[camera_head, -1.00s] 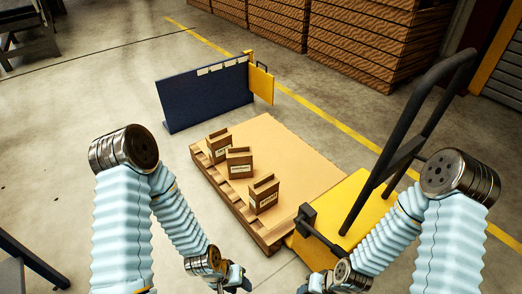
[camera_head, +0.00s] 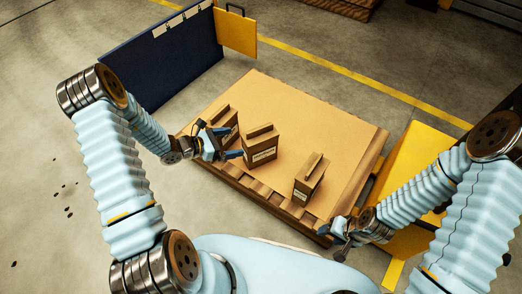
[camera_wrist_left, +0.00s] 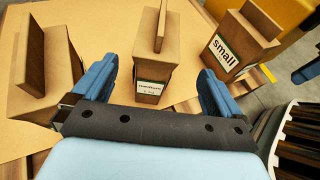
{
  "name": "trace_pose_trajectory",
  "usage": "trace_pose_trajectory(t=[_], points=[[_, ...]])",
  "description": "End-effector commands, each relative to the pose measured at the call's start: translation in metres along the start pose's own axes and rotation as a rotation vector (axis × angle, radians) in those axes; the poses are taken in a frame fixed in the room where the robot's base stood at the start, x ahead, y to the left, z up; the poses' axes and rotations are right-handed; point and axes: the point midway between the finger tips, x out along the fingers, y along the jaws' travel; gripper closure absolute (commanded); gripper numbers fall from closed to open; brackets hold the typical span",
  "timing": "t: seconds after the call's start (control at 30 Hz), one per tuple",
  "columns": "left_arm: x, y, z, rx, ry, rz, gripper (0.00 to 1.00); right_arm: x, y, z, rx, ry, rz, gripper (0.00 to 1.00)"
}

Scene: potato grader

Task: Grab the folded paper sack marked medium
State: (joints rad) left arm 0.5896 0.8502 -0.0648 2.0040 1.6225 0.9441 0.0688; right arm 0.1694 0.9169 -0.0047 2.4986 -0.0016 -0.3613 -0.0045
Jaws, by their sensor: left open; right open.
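Three folded brown paper sacks stand upright in a row on the pallet. The middle sack has a white label that appears to read medium; it shows in the head view (camera_head: 261,148) and in the left wrist view (camera_wrist_left: 155,62). The sack marked small (camera_wrist_left: 243,38) stands to its right, and it also shows in the head view (camera_head: 309,180). A third sack (camera_wrist_left: 45,68) stands to the left, its label hidden. My left gripper (camera_head: 230,143) is open, its blue fingers pointing at the medium sack from either side, empty. My right gripper (camera_head: 338,238) is open and empty near the pallet's front right corner.
The pallet (camera_head: 300,105) has a cardboard top, bare behind the sacks. A dark blue panel (camera_head: 165,55) with a yellow flap (camera_head: 236,32) stands behind at the left. A yellow cart deck (camera_head: 425,150) adjoins the pallet on the right.

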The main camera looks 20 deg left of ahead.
Motion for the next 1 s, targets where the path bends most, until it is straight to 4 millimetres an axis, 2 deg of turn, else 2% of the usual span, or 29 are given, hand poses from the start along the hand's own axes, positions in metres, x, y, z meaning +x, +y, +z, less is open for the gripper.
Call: trace_pose_trajectory(t=[0.03,0.2,0.47,0.7,1.0], points=[[0.013,-0.002,0.000,0.001,-0.001,-0.007,0.00,0.001,0.001,0.000,0.001,0.000,0.000,0.46],[0.048,-0.003,0.000,0.003,0.001,-0.008,0.00,0.003,0.001,0.000,0.001,-0.001,0.000,0.46],[0.073,-0.002,-0.001,0.002,0.003,-0.008,0.00,0.005,0.001,0.001,0.000,-0.002,-0.001,0.46],[0.110,0.000,-0.002,0.004,0.003,-0.009,0.00,0.007,0.002,0.001,0.000,-0.003,-0.002,0.46],[0.116,0.001,-0.001,0.003,0.004,-0.007,0.00,0.007,0.002,0.001,0.000,-0.003,-0.002,0.46]])
